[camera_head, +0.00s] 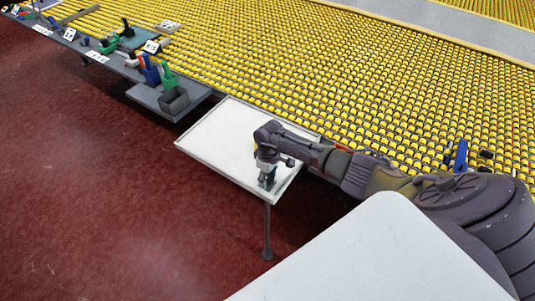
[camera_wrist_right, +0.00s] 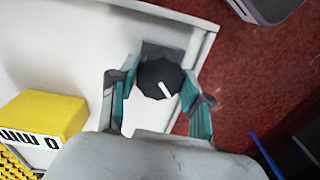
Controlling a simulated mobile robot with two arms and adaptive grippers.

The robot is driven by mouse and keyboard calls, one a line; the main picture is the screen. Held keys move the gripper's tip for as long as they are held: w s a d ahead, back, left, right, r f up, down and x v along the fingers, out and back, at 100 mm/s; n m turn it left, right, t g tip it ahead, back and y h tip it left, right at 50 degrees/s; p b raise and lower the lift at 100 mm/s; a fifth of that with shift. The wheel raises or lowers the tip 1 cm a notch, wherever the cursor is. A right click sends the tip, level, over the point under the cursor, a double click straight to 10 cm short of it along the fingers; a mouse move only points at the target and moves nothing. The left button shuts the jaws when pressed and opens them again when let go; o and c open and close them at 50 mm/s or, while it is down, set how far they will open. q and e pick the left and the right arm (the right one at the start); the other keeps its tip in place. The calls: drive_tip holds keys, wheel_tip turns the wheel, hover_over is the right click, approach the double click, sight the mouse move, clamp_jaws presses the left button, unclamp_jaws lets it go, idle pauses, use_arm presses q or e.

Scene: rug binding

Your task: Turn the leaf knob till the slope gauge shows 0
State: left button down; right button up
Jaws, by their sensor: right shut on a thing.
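The leaf knob (camera_wrist_right: 159,79) is dark and round with a white pointer line, in the right wrist view. It sits by the edge of a white leaf (camera_wrist_right: 95,50), which is the white tabletop (camera_head: 215,140) in the head view. My right gripper (camera_wrist_right: 157,92) has its teal-lined fingers on either side of the knob and is shut on it. In the head view my right gripper (camera_head: 267,181) hides the knob. A yellow box (camera_wrist_right: 45,115) on the leaf bears a white face reading "0 mm" upside down; I cannot tell whether it is the slope gauge. My left gripper is out of view.
Yellow rollers (camera_head: 330,70) fill the bed behind the leaf. A grey side shelf (camera_head: 150,97) at left holds a dark box (camera_head: 174,101) and green and blue tools. Red floor (camera_head: 110,190) lies open in front. A pale panel (camera_head: 375,255) fills the lower right.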

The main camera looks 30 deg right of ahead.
sight(269, 176)
drive_tip(key=shift+w+d+r, duration=0.15)
drive_tip(key=shift+w+r, duration=0.2)
drive_tip(key=shift+w, duration=0.05)
drive_tip(key=o, duration=1.1)
drive_tip(key=shift+c, duration=0.2)
drive_tip(key=shift+o, duration=0.5)
drive_tip(key=shift+s+f, duration=0.15)
drive_tip(key=shift+s, duration=0.1)
wheel_tip(269, 176, up, 12)
drive_tip(key=shift+d, duration=0.15)
